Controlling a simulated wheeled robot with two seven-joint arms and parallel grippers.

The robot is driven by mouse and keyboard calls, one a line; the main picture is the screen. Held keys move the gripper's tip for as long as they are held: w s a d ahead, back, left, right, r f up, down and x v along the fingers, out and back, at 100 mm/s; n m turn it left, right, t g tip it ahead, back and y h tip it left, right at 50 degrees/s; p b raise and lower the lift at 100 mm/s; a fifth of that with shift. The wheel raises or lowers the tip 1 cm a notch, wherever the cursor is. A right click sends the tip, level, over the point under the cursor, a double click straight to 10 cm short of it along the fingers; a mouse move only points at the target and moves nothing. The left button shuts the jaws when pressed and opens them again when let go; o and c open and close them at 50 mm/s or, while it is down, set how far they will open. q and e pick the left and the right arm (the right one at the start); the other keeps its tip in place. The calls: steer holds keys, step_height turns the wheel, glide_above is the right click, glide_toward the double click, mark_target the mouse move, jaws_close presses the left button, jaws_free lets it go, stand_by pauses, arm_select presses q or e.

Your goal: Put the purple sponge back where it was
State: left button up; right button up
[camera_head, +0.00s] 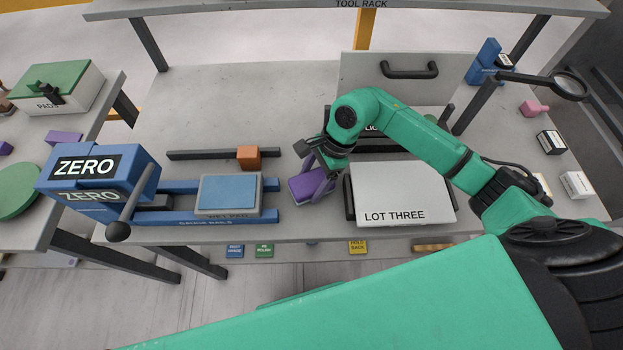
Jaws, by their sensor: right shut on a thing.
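The purple sponge (311,187) is in the jaws of my right gripper (318,166), near the middle of the slab. It is tilted and sits just left of the white box marked LOT THREE (395,193). Whether it touches the slab is hard to tell. Another purple block (66,138) lies on the side table at the left. My left gripper is not in view.
A blue vise-like device marked ZERO (97,172) with a blue pad (228,191) on its rails stands left of the sponge. An orange block (248,157) sits by a dark bar (205,154). A panel with a black handle (408,70) stands behind. The back left slab is clear.

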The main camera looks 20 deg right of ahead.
steer(key=shift+f, duration=0.6)
steer(key=o, duration=1.2)
steer(key=shift+o, duration=0.2)
steer(key=shift+r, duration=0.3)
steer(key=shift+d+r+b, duration=0.2)
steer(key=shift+r+b, duration=0.05)
steer(key=shift+b, duration=0.1)
steer(key=b+v, duration=0.3)
steer(key=v, duration=0.8)
steer(key=shift+r, duration=0.1)
